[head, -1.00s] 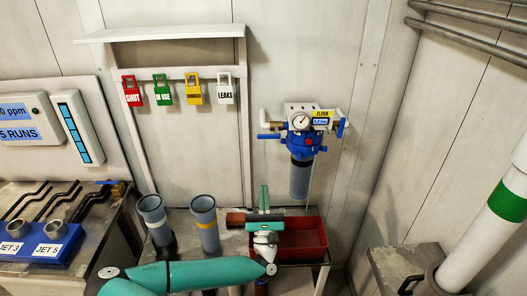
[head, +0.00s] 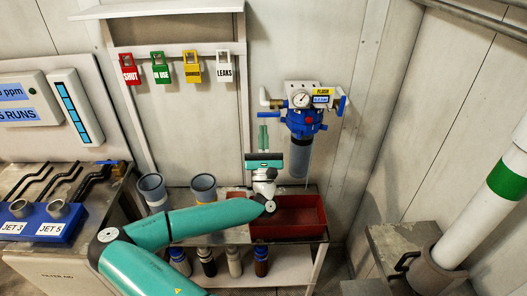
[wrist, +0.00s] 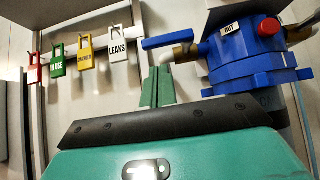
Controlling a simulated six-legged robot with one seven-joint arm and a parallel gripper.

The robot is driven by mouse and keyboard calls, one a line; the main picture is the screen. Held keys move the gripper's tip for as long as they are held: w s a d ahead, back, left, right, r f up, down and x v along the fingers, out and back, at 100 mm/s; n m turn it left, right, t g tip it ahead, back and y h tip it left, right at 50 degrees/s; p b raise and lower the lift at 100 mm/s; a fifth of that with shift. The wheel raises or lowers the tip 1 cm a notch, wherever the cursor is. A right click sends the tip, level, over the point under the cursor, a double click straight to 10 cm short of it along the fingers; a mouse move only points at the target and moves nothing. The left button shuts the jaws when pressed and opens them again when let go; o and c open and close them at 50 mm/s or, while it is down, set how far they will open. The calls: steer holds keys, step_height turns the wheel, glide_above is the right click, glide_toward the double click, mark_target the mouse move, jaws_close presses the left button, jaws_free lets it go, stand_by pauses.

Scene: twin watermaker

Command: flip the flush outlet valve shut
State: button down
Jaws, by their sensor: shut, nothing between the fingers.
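The flush unit (head: 303,122) is a blue filter head with a gauge and a grey canister on the back wall. In the wrist view, the outlet valve's blue handle (wrist: 168,42) lies roughly horizontal, beside a brass fitting left of the "OUT" label (wrist: 230,28). The handle (head: 276,103) looks small in the head view. My gripper (head: 263,128) is shut and empty, pointing up just below the handle, left of the filter head. In the wrist view, its green fingertips (wrist: 158,72) stand below the handle; whether they touch cannot be told.
A second blue handle (head: 343,106) is at the unit's right side. Four coloured tags, including the LEAKS tag (head: 225,68), hang to the left. A red tray (head: 315,222) and grey cups (head: 203,188) sit on the bench below. A white pipe (head: 490,215) stands at right.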

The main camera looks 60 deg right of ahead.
mark_target(269, 113)
step_height(269, 113, up, 2)
steer(key=shift+r, duration=0.1)
steer(key=shift+w+r+m+g, duration=0.1)
steer(key=shift+w+m+g, duration=0.05)
steer(key=shift+m+g, duration=0.25)
